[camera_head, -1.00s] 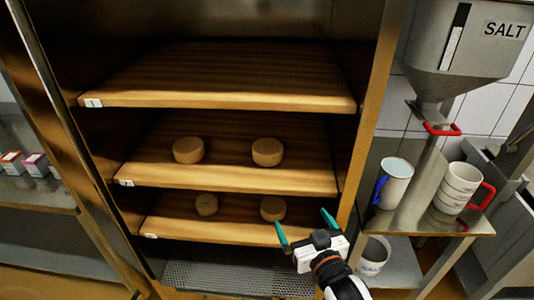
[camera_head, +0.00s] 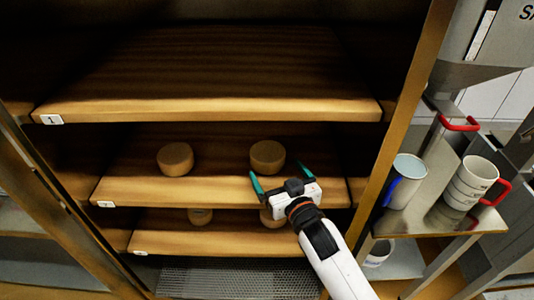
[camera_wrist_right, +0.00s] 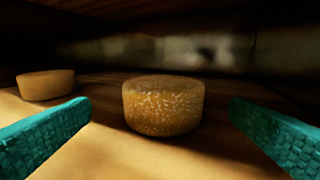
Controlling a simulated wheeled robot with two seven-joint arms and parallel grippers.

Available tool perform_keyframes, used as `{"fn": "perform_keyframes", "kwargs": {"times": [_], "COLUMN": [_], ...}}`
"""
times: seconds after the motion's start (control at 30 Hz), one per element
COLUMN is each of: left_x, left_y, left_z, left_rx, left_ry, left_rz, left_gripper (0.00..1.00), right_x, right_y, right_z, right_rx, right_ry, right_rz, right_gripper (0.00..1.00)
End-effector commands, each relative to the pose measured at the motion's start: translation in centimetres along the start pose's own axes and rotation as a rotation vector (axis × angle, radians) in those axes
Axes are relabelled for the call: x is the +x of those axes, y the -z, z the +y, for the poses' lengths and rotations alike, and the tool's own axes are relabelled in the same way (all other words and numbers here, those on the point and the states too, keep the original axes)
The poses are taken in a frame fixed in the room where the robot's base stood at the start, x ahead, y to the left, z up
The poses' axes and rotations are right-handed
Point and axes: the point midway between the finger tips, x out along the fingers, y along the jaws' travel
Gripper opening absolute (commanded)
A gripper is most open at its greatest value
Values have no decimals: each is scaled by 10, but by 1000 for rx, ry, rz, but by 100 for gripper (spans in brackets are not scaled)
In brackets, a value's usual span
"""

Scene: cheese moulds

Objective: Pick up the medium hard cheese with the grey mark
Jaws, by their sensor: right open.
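A round cheese (camera_head: 267,155) sits at the right of the middle shelf, and a second round cheese (camera_head: 175,158) sits to its left. Two more cheeses, a left one (camera_head: 200,216) and a right one (camera_head: 271,218), are partly hidden on the lower shelf. My right gripper (camera_head: 280,174) is open and empty in front of the middle shelf's right cheese. In the right wrist view a mottled brown cheese (camera_wrist_right: 163,105) stands ahead between the spread teal fingers, apart from both. Another cheese (camera_wrist_right: 46,85) is at the left there. I cannot make out a grey mark. My left gripper is out of view.
The upper shelf (camera_head: 215,109) is empty, and its board hangs over the middle shelf (camera_head: 150,192). A wooden cabinet post (camera_head: 405,130) stands right of the gripper. Mugs, one with a blue handle (camera_head: 406,181), stand on a side table. A metal grate (camera_head: 235,280) lies below.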

Motion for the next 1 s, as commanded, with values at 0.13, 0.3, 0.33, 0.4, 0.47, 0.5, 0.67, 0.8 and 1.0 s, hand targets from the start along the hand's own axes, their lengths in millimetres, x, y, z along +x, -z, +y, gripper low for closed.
{"fn": "perform_keyframes", "kwargs": {"times": [0.13,0.3,0.33,0.4,0.47,0.5,0.67,0.8,1.0], "left_x": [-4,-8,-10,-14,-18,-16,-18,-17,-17], "left_y": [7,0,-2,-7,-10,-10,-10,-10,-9], "left_z": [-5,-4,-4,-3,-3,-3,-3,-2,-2], "left_rx": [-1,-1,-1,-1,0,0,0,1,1], "left_ry": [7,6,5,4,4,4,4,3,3], "left_rz": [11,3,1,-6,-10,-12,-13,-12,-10], "left_gripper": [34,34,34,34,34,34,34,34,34], "right_x": [18,30,34,45,54,60,72,73,73], "right_y": [-1,-3,-5,-8,-9,-7,-5,-5,-5], "right_z": [0,-1,-2,-3,-4,-4,-4,-4,-4], "right_rx": [0,-1,-1,-3,-2,0,-1,-1,-1], "right_ry": [0,1,1,1,1,1,0,0,0], "right_rz": [-1,0,-1,-1,1,0,1,0,0], "right_gripper": [100,100,100,100,100,100,100,100,82]}}
